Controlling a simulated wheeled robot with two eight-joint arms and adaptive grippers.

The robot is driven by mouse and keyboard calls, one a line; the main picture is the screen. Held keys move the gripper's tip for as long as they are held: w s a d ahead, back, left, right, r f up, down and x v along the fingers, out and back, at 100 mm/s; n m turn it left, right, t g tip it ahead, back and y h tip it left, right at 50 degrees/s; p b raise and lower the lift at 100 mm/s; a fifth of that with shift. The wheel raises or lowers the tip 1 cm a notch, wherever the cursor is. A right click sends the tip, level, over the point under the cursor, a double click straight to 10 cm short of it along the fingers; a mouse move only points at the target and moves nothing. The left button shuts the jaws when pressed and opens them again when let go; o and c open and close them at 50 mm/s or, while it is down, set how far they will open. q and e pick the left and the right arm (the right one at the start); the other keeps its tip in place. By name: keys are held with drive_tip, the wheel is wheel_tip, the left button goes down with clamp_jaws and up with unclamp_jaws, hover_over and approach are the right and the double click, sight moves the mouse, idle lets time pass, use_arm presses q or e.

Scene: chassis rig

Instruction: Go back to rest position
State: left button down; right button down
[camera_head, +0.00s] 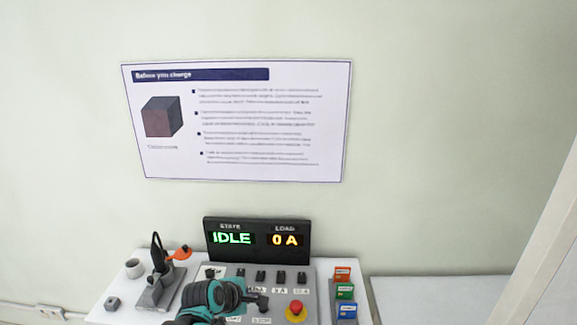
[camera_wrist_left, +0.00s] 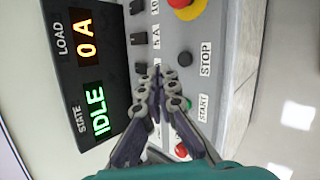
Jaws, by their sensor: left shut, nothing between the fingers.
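My left gripper (camera_head: 258,298) is over the front of the grey control panel (camera_head: 308,275), with its teal and black wrist covering part of the panel. In the left wrist view my left gripper (camera_wrist_left: 165,78) is shut and empty, its fingertips close together near the panel's switches and STOP label. I cannot tell whether the fingertips touch the panel. The display (camera_head: 257,240) reads IDLE and 0 A. My right gripper is not in view.
A red emergency button (camera_head: 296,309) is right of my gripper. Red, green and blue blocks (camera_head: 345,292) stand at the table's right side. A lever device (camera_head: 160,285), a white cup (camera_head: 134,268) and a small grey block (camera_head: 112,304) are at left. A poster (camera_head: 240,120) hangs on the wall.

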use_arm(q)
drive_tip(key=s+a+m+y, duration=0.1)
drive_tip(key=s+a+m, duration=0.1)
drive_tip(key=s+m, duration=0.4)
drive_tip(key=s+a+m+y, duration=0.1)
drive_tip(key=s+a+m, duration=0.2)
drive_tip(key=s+m, duration=0.3)
drive_tip(key=s+a+m+g+y, duration=0.1)
drive_tip(key=s+a+m, duration=0.1)
drive_tip(key=s+m, duration=0.4)
drive_tip(key=s, duration=0.3)
drive_tip(key=shift+s+a+r, duration=0.2)
drive_tip(key=shift+a+r, duration=0.1)
drive_tip(key=shift+r, duration=0.05)
